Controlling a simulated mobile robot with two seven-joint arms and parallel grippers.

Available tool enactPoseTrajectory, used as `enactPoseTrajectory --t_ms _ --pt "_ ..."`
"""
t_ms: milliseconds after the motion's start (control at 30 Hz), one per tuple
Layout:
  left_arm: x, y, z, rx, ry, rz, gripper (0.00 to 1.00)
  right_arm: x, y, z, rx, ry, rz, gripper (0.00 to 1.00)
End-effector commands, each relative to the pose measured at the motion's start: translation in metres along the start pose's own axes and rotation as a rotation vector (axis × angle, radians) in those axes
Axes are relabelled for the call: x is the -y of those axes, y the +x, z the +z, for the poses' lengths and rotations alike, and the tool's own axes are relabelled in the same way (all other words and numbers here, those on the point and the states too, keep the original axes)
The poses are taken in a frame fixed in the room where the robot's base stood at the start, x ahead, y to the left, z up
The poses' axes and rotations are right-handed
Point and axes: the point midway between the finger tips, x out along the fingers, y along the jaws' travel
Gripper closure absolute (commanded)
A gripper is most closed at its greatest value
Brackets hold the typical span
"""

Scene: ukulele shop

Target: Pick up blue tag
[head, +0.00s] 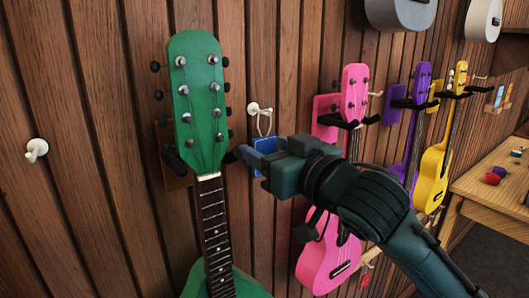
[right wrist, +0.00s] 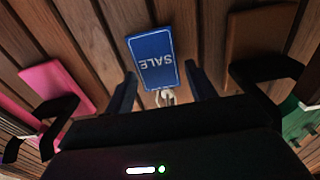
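The blue tag (head: 266,144) hangs by a pale string from a white peg (head: 260,108) on the wood wall, just right of the green ukulele's head. In the right wrist view the tag (right wrist: 152,58) shows the word SALE upside down. My right gripper (head: 262,158) is right at the tag and hides part of it in the head view. In the right wrist view its two dark fingers (right wrist: 160,76) are apart, one on each side of the tag, with visible gaps. It is open and holds nothing. My left gripper is not in view.
The green ukulele (head: 201,105) hangs close on the left. A pink ukulele (head: 328,252) hangs right behind my right arm, with purple (head: 414,130) and yellow (head: 431,172) ones beyond. A bare white peg (head: 37,149) is far left. A wooden table (head: 490,190) stands at right.

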Motion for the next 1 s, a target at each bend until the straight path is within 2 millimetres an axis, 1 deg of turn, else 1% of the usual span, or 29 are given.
enactPoseTrajectory --t_ms 33,400,433,633,767,867,1000 --pt "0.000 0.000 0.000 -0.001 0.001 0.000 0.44 0.000 0.000 0.000 0.000 0.000 0.000 0.49" --pt "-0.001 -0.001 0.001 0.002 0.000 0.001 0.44 0.000 0.000 0.000 0.001 0.000 0.001 0.79" --pt "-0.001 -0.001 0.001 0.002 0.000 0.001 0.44 0.000 0.000 0.000 0.000 0.000 0.001 0.80" --pt "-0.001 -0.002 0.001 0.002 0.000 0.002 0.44 0.000 0.000 0.000 0.000 0.000 0.001 0.80" --pt "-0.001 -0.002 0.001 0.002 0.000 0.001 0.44 -0.002 0.001 -0.004 0.000 0.000 0.002 0.80" --pt "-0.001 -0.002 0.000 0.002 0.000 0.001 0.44 -0.006 0.004 -0.011 -0.002 0.000 0.004 0.80" --pt "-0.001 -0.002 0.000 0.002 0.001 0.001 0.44 -0.014 0.011 -0.028 -0.003 0.000 0.008 0.80"
